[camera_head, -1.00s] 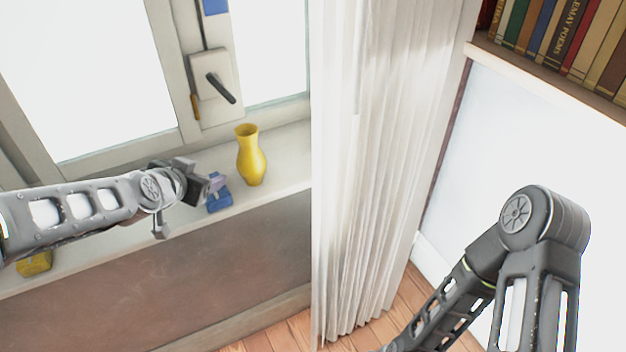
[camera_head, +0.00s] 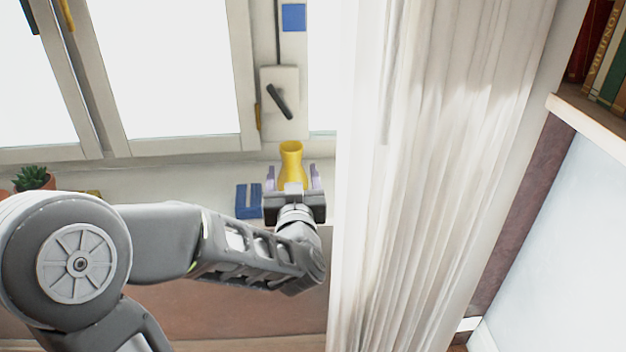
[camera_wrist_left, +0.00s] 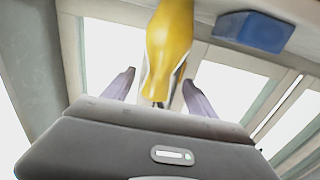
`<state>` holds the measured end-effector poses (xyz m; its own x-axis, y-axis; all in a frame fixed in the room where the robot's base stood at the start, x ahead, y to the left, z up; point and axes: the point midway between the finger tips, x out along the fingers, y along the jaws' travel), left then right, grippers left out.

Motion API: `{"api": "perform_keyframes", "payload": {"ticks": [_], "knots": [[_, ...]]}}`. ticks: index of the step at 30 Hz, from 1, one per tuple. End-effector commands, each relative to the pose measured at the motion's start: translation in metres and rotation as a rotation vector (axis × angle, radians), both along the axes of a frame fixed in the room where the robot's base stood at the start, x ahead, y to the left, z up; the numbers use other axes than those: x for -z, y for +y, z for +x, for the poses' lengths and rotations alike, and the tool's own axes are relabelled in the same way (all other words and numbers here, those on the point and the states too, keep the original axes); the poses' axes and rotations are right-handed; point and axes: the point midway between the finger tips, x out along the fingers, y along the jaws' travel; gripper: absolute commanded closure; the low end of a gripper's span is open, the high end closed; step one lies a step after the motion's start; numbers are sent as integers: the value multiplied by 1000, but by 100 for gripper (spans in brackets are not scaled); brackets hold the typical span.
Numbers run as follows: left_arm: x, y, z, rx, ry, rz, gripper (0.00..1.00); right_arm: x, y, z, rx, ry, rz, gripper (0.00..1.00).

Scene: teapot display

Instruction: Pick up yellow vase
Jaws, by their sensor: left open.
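The yellow vase (camera_head: 291,158) stands upright on the window sill, just left of the curtain, its lower part hidden behind my gripper. My left gripper (camera_head: 293,174) is open in front of it, with one purple finger to each side of the vase in the picture. In the left wrist view the vase (camera_wrist_left: 168,50) shows above and between the spread fingers (camera_wrist_left: 160,92). I see no finger closed on it, and cannot tell how deep it sits between them. My right gripper is out of view.
A blue object (camera_head: 249,201) lies on the sill (camera_head: 200,178) just left of the gripper. A potted plant (camera_head: 33,179) stands at the far left. The white curtain (camera_head: 430,150) hangs close on the right.

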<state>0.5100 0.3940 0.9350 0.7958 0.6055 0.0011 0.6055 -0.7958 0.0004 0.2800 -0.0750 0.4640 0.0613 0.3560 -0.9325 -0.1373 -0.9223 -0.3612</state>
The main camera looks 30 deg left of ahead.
Motion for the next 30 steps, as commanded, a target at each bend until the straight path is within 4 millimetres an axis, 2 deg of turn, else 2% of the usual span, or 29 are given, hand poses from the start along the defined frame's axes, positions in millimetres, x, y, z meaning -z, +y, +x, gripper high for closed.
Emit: {"api": "perform_keyframes", "payload": {"ticks": [7, 15, 25, 30], "knots": [[0, 1, 2, 2, 1, 0, 33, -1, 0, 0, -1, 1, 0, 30], [0, 15, 21, 2, 2, 0, 33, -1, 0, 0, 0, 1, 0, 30], [-1, 17, 24, 2, 2, 0, 33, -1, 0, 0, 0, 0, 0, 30], [-2, 29, 40, 0, 2, 0, 33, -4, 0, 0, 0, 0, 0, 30]]}}
